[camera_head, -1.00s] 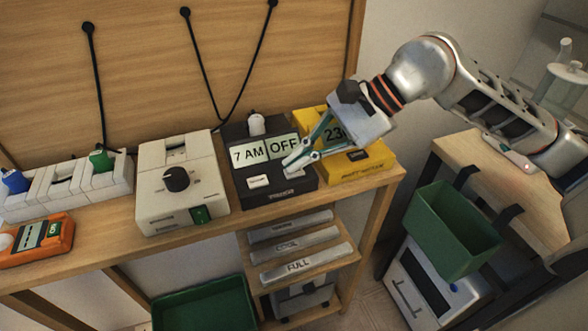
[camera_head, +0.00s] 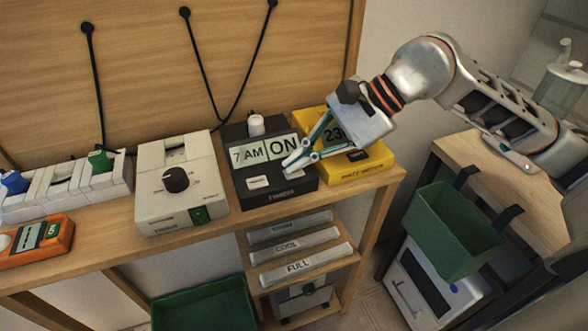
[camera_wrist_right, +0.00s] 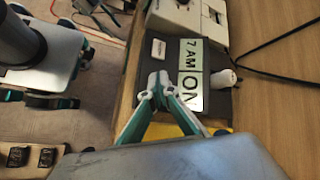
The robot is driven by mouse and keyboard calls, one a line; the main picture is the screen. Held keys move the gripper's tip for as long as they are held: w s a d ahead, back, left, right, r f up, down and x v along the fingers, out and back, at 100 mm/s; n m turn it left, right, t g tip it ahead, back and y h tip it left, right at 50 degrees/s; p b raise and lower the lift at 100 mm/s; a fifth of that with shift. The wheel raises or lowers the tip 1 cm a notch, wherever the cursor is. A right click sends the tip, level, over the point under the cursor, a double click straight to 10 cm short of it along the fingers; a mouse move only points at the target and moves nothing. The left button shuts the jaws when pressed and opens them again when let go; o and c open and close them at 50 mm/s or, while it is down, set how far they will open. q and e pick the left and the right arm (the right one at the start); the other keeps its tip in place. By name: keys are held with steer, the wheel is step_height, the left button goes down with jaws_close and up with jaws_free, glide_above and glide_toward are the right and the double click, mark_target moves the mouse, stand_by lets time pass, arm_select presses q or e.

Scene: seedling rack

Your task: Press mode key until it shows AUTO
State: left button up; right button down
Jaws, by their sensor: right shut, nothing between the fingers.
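The dark timer (camera_head: 273,196) stands on the bench. Its display (camera_head: 284,148) reads "7 AM" on the left and "ON" on the right; the wrist view shows the display (camera_wrist_right: 191,72) too. A white key (camera_head: 258,182) sits below the "7 AM" half. My right gripper (camera_head: 290,166) is shut and empty, its fingertips over the timer front below "ON". In the wrist view its fingertips (camera_wrist_right: 158,80) hide the spot beside the visible white key (camera_wrist_right: 158,48). I cannot tell whether they touch a key. My left gripper (camera_wrist_right: 97,10) seems to show at the wrist view's top edge.
A yellow device (camera_head: 370,172) stands close right of the timer, partly behind my right gripper. A white dial box (camera_head: 155,207) stands to the left. A white power strip (camera_head: 95,180) and an orange device (camera_head: 55,253) are further left.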

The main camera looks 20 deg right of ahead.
mark_target(298, 172)
steer(key=shift+r, duration=0.55)
arm_select(q)
steer(key=shift+w+r, duration=0.1)
steer(key=shift+r, duration=0.25)
steer(key=shift+s+f, duration=0.1)
steer(key=shift+s, duration=0.1)
arm_select(e)
steer(key=shift+r, duration=0.1)
steer(key=shift+r+p, duration=0.25)
steer(key=shift+p, duration=0.1)
steer(key=shift+r+p, duration=0.8)
steer(key=shift+r, duration=0.8)
steer(key=shift+r+p, duration=0.3)
steer(key=shift+r, duration=0.3)
arm_select(q)
steer(key=shift+t, duration=0.3)
steer(key=r, duration=0.1)
steer(key=w+r, duration=0.2)
steer(key=r, duration=0.1)
arm_select(e)
steer(key=shift+f, duration=0.1)
